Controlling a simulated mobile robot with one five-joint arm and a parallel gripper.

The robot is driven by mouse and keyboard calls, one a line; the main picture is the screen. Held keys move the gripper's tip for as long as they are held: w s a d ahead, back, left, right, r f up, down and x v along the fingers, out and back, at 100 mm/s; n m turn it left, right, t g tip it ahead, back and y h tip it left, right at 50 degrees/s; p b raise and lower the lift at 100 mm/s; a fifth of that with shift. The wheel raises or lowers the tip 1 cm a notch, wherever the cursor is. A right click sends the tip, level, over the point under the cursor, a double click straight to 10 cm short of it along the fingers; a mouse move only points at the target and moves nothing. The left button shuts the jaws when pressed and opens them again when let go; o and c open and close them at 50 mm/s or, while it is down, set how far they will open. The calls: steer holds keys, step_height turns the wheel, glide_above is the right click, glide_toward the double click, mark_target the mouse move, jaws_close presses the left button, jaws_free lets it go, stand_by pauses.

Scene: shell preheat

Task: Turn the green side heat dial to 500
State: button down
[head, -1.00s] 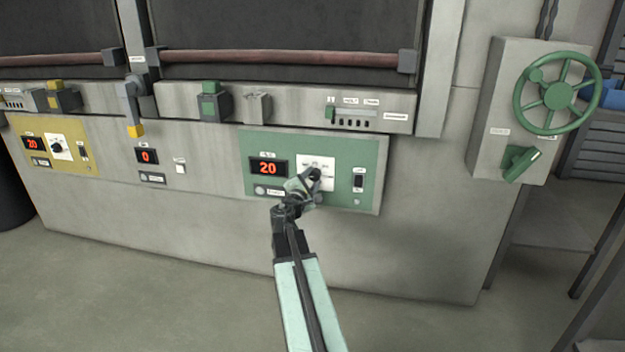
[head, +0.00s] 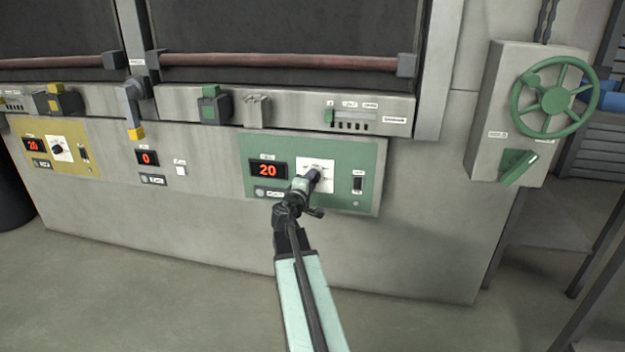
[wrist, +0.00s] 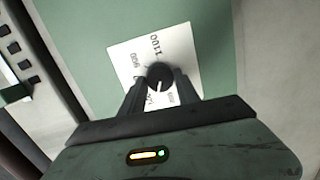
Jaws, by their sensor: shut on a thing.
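The green panel (head: 345,198) on the front of the machine carries a red display (head: 268,169) reading 20. To the right of the display is a black heat dial (wrist: 159,76) on a white scale plate (head: 328,178). My gripper (head: 312,178) reaches the dial from the front, and in the wrist view its two fingers (wrist: 159,88) sit on either side of the dial, shut on it. The dial's white pointer mark points toward the bottom of the wrist view. The plate shows 1100 and 900; other labels are partly hidden by my fingers.
A black switch (head: 358,184) is right of the dial. A yellow panel (head: 60,147) with its own dial and a display (head: 147,158) reading 0 are to the left. A green handwheel (head: 553,97) is at the right.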

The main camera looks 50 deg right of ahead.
steer(key=shift+a+m, duration=0.1)
steer(key=shift+m, duration=0.9)
steer(key=shift+y, duration=0.3)
steer(key=c, duration=0.9)
jaws_free()
steer(key=f+p+v, duration=0.1)
steer(key=v, duration=0.6)
steer(key=shift+s+a+r, duration=0.2)
steer(key=shift+a+r, duration=0.1)
steer(key=shift+r, duration=0.15)
